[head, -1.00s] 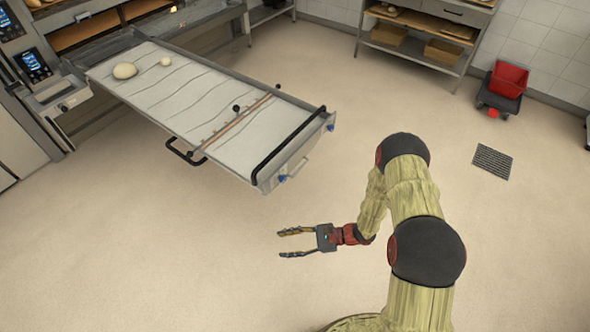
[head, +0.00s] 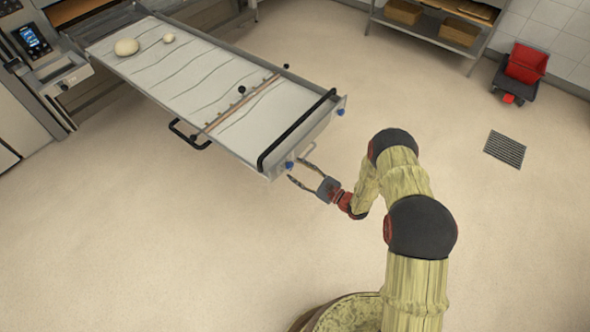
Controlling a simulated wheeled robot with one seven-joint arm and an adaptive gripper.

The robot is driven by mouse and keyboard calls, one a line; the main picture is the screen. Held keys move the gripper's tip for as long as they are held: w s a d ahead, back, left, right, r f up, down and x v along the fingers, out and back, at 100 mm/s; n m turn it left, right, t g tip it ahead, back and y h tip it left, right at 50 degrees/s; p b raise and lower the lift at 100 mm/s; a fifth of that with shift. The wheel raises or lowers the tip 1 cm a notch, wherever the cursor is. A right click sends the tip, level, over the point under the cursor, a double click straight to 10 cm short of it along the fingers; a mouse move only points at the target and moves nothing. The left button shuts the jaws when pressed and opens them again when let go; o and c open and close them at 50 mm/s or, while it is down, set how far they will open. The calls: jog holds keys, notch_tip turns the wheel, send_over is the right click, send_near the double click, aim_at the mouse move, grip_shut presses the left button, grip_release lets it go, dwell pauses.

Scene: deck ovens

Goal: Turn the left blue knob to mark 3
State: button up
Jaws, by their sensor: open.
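The left blue knob (head: 289,165) sits on the near end face of the long loader (head: 201,71), at its left corner. A second blue knob (head: 340,112) is on the same end, at the right corner. My gripper (head: 297,169) is open, its two fingers pointing up-left at the left knob. The fingertips are close to the knob, one to its lower side and the other to its right. I cannot tell whether they touch it or straddle it. The marks around the knob are too small to read.
A black bar (head: 296,130) runs across the loader's near end. A black side handle (head: 188,136) sticks out on the left. Dough balls (head: 127,47) lie at the far end.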

jog(key=shift+x, duration=0.95)
jog(key=c, duration=0.3)
jog(key=c, duration=0.9)
